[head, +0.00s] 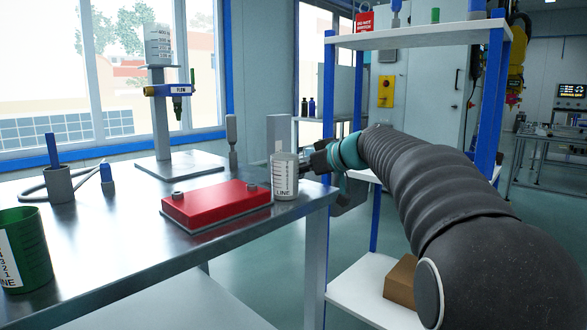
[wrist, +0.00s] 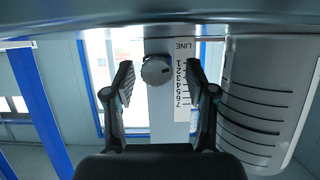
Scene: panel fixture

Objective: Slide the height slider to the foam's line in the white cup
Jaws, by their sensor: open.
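The white cup (head: 285,178) stands at the table's right corner, with dark marks and a LINE label. In the wrist view, which is upside down, the cup (wrist: 265,100) fills the right side and shows several dark lines, one thicker than the others. The height slider's round grey knob (wrist: 157,70) sits on a grey post (wrist: 162,128) beside a white number scale (wrist: 182,95), near its low numbers. My gripper (wrist: 160,80) is open, one finger on each side of the knob, with gaps visible. In the head view my gripper (head: 318,160) is partly hidden behind the cup.
A red block (head: 215,204) lies left of the cup. A green cup (head: 25,250), a grey holder (head: 59,186) and a stand (head: 160,120) are further left. A white shelf unit with blue posts (head: 328,90) stands behind my arm.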

